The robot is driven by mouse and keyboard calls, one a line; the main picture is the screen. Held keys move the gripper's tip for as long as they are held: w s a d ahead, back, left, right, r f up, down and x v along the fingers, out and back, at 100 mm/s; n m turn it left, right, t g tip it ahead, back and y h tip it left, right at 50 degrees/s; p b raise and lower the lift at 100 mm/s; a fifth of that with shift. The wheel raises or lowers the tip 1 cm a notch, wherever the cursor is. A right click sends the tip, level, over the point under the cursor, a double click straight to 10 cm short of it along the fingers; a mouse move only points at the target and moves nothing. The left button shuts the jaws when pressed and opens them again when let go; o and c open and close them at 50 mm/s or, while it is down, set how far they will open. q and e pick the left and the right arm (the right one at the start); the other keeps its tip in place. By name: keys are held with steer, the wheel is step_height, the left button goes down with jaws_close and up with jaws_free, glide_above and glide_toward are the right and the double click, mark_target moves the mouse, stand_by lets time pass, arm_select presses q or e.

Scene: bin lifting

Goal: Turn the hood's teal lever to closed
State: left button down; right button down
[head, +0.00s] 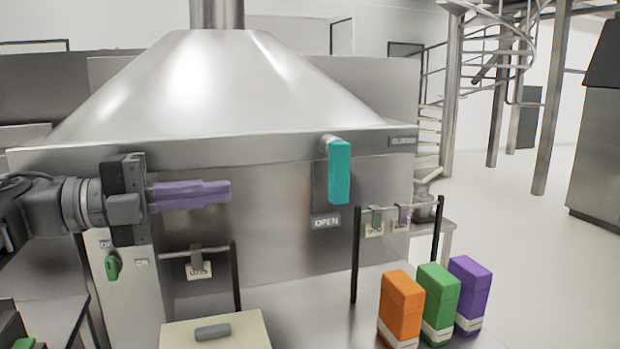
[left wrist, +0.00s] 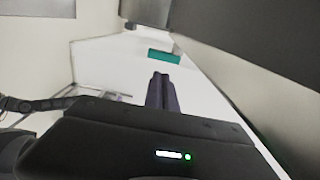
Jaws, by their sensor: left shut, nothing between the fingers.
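The teal lever (head: 339,172) hangs straight down from a pivot on the front of the steel hood (head: 220,100). A label (head: 326,221) reading OPEN sits just below and left of its lower end. My left gripper (head: 230,191), with purple fingers, is shut and empty. It points right, to the left of the lever and apart from it. In the left wrist view, the shut fingers (left wrist: 160,78) point up toward the teal lever (left wrist: 164,57), which shows beyond their tips. My right gripper is in neither view.
Orange (head: 400,309), green (head: 438,303) and purple (head: 470,293) boxes stand at the right on the steel counter (head: 300,300). Tags hang from rails at left (head: 199,270) and right (head: 374,229). A pale bin lid (head: 240,335) with a grey handle lies at the front. A green knob (head: 112,267) is below my left gripper.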

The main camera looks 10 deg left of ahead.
arm_select(q)
steer(key=shift+w+d, duration=0.1)
steer(key=shift+d, duration=0.05)
steer(key=p, duration=0.2)
glide_toward(331, 182)
steer(key=x, duration=0.5)
steer(key=shift+w+d+r, duration=0.1)
steer(key=shift+w+r, duration=0.05)
steer(key=shift+p+x, duration=0.3)
steer(key=shift+x, duration=0.5)
steer(key=shift+f, duration=0.2)
